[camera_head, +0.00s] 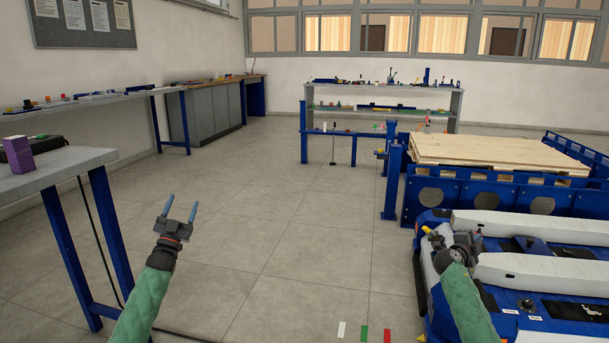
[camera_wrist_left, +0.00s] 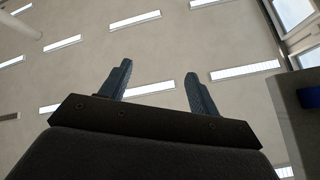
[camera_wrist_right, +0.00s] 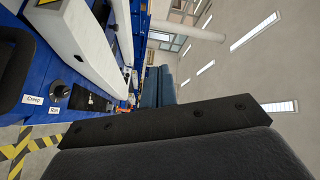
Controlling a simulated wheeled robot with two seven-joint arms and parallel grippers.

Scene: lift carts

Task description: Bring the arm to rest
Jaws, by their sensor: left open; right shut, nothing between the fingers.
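My left gripper (camera_head: 182,207) is held up over the open floor, with its two blue-grey fingers apart and nothing between them. In the left wrist view its fingers (camera_wrist_left: 160,85) stand spread against the ceiling lights. My right gripper (camera_head: 432,232) is in front of the blue lift cart (camera_head: 425,270) at the right, partly hidden by its own wrist. In the right wrist view its fingers (camera_wrist_right: 158,88) are close together and hold nothing. The cart with its white forks (camera_wrist_right: 75,35) is beside it there.
A grey table (camera_head: 60,170) with blue legs and a purple box (camera_head: 18,154) stands at the left. A wooden pallet (camera_head: 490,152) lies on a blue frame at the right. A shelf (camera_head: 385,108) stands at the back. The middle floor (camera_head: 270,220) is clear.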

